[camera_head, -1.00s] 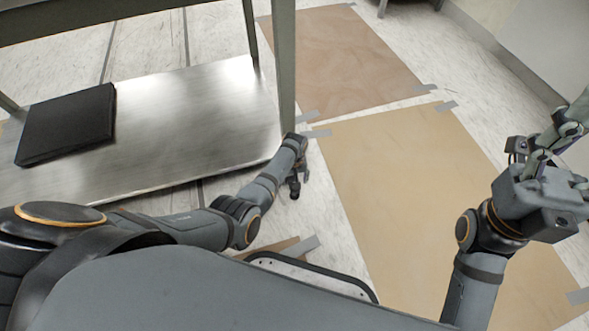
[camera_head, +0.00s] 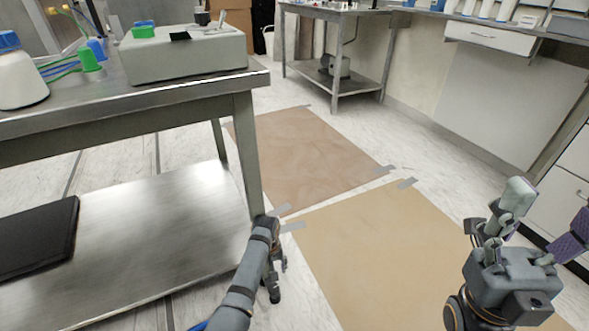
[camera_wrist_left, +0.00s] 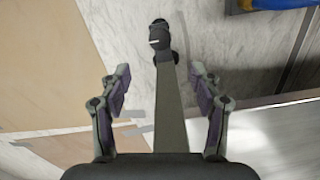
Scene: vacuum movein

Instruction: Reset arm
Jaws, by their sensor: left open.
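My left arm (camera_head: 240,290) reaches down beside the near leg of the steel table. In the left wrist view my left gripper (camera_wrist_left: 160,73) is open, with its two fingers apart. The grey table leg (camera_wrist_left: 168,105) shows between the fingers, with a dark caster (camera_wrist_left: 160,38) at its end. I cannot tell whether the fingers touch the leg. My right gripper (camera_head: 550,208) is raised at the right of the head view, its fingers spread and empty.
The steel table (camera_head: 130,100) at the left carries a grey box (camera_head: 185,58), a white bottle (camera_head: 18,80) and green caps. Its lower shelf (camera_head: 160,225) holds a black flat case (camera_head: 35,240). Brown floor sheets (camera_head: 390,255) lie clear. Another bench (camera_head: 335,85) and drawers stand behind.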

